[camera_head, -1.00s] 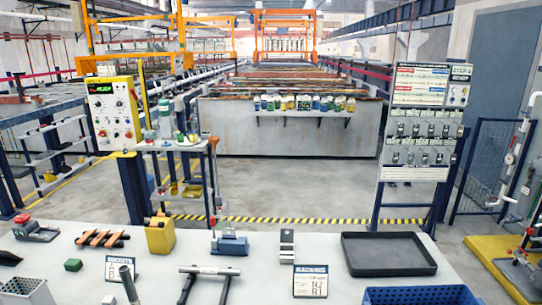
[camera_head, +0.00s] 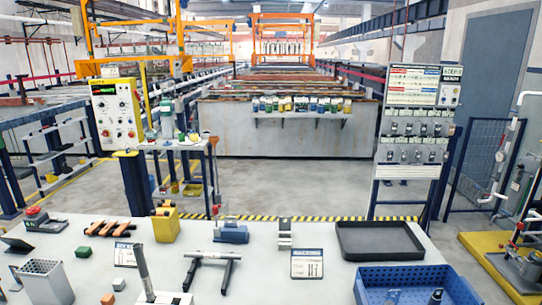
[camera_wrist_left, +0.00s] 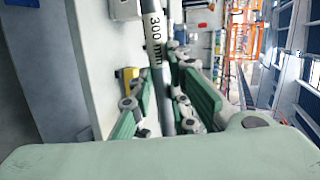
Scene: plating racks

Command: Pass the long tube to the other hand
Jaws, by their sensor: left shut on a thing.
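In the left wrist view, a grey long tube (camera_wrist_left: 155,42) with a white band marked "300 mm" runs down through the middle of the picture. My left gripper (camera_wrist_left: 167,100) is shut on it, with green pads on both sides of the tube. The tube's ends are not clearly seen. Neither the held tube nor my left gripper can be made out in the head view. My right gripper is in neither view.
The table holds a dark upright rod (camera_head: 142,262) at the front, a black stand with a light crossbar (camera_head: 212,257), a perforated grey bin (camera_head: 46,284), a blue crate (camera_head: 374,272) and a black tray (camera_head: 346,246).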

